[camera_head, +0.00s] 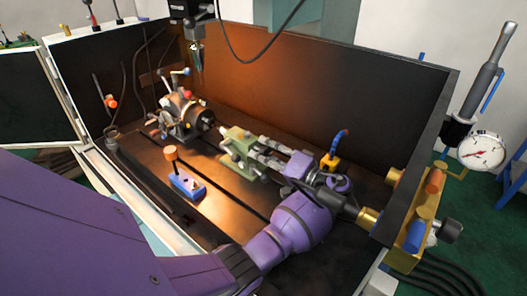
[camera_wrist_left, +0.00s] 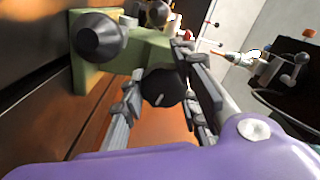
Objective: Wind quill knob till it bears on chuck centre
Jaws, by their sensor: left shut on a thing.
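The indexing chuck (camera_head: 204,118), a dark round face on a grey head, stands on the bed at the back left in the head view. The green tailstock (camera_head: 238,157) stands to its right, facing it; it also shows in the left wrist view (camera_wrist_left: 92,78). The black quill knob (camera_wrist_left: 163,88), with a pale mark on its face, sits at the tailstock's near end. My left gripper (camera_wrist_left: 162,75) is shut on the knob, one finger on each side. In the head view my left gripper (camera_head: 268,152) hides the knob. Whether the quill touches the chuck centre is too small to tell.
A blue block with an orange-topped post (camera_head: 187,185) stands on the bed in front. A yellow fitting with a blue hose (camera_head: 331,160) is behind my wrist. A dark spindle (camera_head: 196,55) hangs above the chuck. Dark enclosure walls (camera_head: 330,75) bound the bed; a dial gauge (camera_head: 482,151) is outside, right.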

